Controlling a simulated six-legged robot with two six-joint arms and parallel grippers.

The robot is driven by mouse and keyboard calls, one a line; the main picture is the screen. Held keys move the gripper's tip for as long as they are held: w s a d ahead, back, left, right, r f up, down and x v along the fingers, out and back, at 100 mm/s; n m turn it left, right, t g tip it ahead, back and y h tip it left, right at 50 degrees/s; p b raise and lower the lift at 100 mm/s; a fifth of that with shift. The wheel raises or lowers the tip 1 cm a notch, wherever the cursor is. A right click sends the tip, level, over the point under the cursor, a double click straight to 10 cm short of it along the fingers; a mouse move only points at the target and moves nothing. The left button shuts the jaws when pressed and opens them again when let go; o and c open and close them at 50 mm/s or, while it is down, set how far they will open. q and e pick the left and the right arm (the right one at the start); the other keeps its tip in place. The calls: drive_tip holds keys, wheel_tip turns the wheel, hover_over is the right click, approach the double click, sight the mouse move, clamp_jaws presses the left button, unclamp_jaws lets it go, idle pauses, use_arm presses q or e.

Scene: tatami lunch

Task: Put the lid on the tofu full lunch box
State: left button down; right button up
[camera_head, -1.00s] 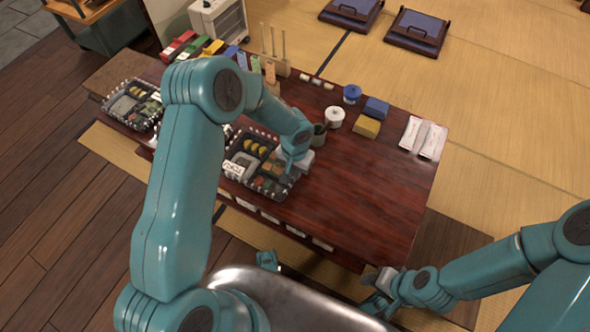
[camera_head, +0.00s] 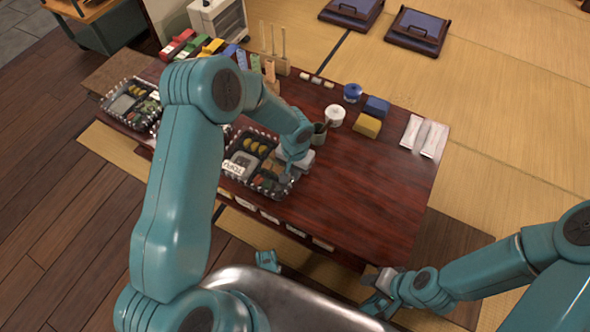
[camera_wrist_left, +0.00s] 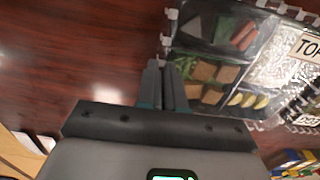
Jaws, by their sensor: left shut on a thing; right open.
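The tofu lunch box (camera_head: 258,160) sits on the dark red table, filled with food in compartments. It also shows in the left wrist view (camera_wrist_left: 215,75), with a white label (camera_wrist_left: 308,47) reading "TO" before the frame cuts it. A clear lid with a pale-toothed rim (camera_wrist_left: 166,40) appears to lie over the box; I cannot tell if it is seated. My left gripper (camera_head: 297,166) is at the box's right side, its fingers (camera_wrist_left: 165,82) together at the edge, seemingly shut on the lid's rim. My right gripper (camera_head: 372,290) is open and empty, off the table's front edge.
Another filled box (camera_head: 132,103) stands at the table's left. A dark cup (camera_head: 319,132), a white roll (camera_head: 335,115), blue (camera_head: 377,107) and yellow (camera_head: 367,126) blocks and white packets (camera_head: 425,136) lie behind. The table's right front is clear.

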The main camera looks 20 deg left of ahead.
use_arm(q)
drive_tip(key=shift+f+b, duration=0.2)
drive_tip(key=shift+b, duration=0.2)
idle(0.3)
idle(0.4)
drive_tip(key=c, duration=0.6)
unclamp_jaws()
drive_tip(key=shift+c, duration=0.2)
drive_tip(key=shift+r, duration=0.1)
drive_tip(key=shift+r+p, duration=2.55)
drive_tip(key=shift+r, duration=1.4)
drive_tip(key=shift+c, duration=0.3)
